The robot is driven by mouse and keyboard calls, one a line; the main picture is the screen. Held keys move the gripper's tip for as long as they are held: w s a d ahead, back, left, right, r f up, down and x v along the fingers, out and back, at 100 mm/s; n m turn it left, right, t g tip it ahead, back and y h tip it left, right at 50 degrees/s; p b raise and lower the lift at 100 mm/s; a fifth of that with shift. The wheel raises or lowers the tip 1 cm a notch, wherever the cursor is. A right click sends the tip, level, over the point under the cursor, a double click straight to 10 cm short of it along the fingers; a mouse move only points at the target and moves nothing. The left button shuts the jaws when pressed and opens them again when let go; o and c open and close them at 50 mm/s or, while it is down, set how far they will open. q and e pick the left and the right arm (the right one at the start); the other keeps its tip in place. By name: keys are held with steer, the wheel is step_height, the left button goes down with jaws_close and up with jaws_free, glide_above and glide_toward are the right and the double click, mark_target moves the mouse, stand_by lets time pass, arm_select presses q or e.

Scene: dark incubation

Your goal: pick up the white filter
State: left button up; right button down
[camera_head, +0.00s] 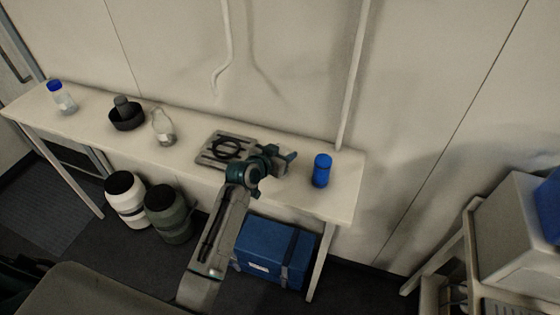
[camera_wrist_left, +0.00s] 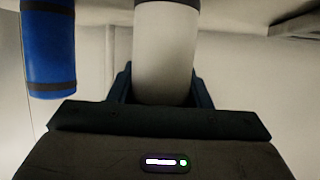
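A white cylinder, which looks like the white filter (camera_wrist_left: 165,50), stands between the two fingers of my left gripper (camera_wrist_left: 163,88) in the left wrist view. It has a dark band at the picture's top edge. The fingers lie close along both its sides; whether they press on it is not clear. In the head view my left gripper (camera_head: 284,160) is over the right half of the bench, and the filter does not show distinctly against the pale bench top. My right gripper is out of view.
A blue bottle (camera_head: 321,171) stands just right of my left gripper and shows in the left wrist view (camera_wrist_left: 48,48). A grey plate with a black ring (camera_head: 226,148) lies left of it. A flask (camera_head: 163,128), black bowl (camera_head: 126,118) and blue-capped bottle (camera_head: 62,98) stand further left.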

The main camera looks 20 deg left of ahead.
arm_select(q)
steer(key=shift+c, duration=0.9)
